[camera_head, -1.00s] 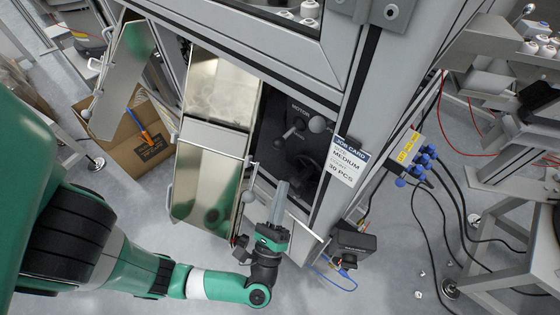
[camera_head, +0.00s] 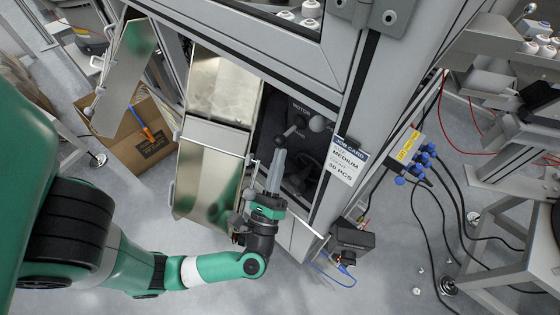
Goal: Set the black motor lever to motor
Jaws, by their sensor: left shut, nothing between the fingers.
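The black motor lever (camera_head: 288,132) is mounted on a dark panel inside the open cabinet bay, below a "MOTOR" label. Its knob end points down and left. The panel's other lettering is too small to read. My left gripper (camera_head: 278,153) is shut and empty. Its fingers point up into the bay, and their tips are just below the lever's knob end. I cannot tell whether they touch it. My right gripper is not in view.
A grey ball knob (camera_head: 317,123) is just right of the lever. A job card (camera_head: 344,163) hangs on the frame post to the right. A cardboard box (camera_head: 128,138) is on the floor.

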